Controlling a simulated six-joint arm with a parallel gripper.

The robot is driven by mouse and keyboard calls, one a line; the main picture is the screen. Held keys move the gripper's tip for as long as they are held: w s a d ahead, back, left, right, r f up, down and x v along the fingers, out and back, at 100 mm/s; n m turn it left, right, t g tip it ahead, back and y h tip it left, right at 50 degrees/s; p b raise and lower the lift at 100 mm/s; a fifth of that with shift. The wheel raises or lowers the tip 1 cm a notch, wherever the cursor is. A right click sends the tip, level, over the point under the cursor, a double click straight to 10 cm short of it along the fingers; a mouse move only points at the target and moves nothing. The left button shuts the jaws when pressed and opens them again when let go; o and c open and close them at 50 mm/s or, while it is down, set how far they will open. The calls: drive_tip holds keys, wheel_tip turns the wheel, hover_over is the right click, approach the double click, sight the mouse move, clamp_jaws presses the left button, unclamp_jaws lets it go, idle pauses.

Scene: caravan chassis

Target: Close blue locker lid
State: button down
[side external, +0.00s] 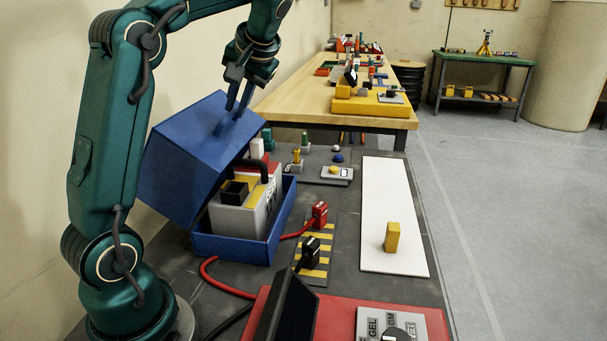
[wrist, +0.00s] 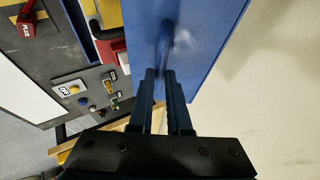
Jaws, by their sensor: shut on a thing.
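The blue locker lid (side external: 180,160) is tilted open above the blue locker box (side external: 233,249). A grey and white battery (side external: 245,215) with a black handle sits in the box. My gripper (side external: 236,106) is at the lid's outer face, shut on the blue lid handle (side external: 224,126). In the wrist view the lid (wrist: 205,35) fills the upper middle, and the lid handle (wrist: 166,38) runs down between the fingertips (wrist: 160,72). The exact contact between fingers and handle is partly hidden.
A red plug (side external: 319,213) and a black plug (side external: 310,252) with cables lie right of the box. A white board (side external: 385,180) holds a yellow block (side external: 392,237). A red panel (side external: 335,318) is in front. The wall is close behind the lid.

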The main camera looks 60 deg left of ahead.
drive_tip(key=w+d+f+g+y, duration=0.1)
drive_tip(key=w+d+f, duration=0.4)
drive_tip(key=f, duration=0.2)
drive_tip(key=w+d+f+y, duration=0.1)
drive_tip(key=w+d+f, duration=0.4)
drive_tip(key=f, duration=0.2)
drive_tip(key=shift+f+m+g, duration=0.2)
drive_tip(key=shift+m+g, duration=0.2)
drive_tip(key=c, duration=0.9)
unclamp_jaws()
drive_tip(key=shift+a, duration=0.1)
drive_tip(key=shift+o, duration=0.2)
drive_tip(key=shift+r, duration=0.1)
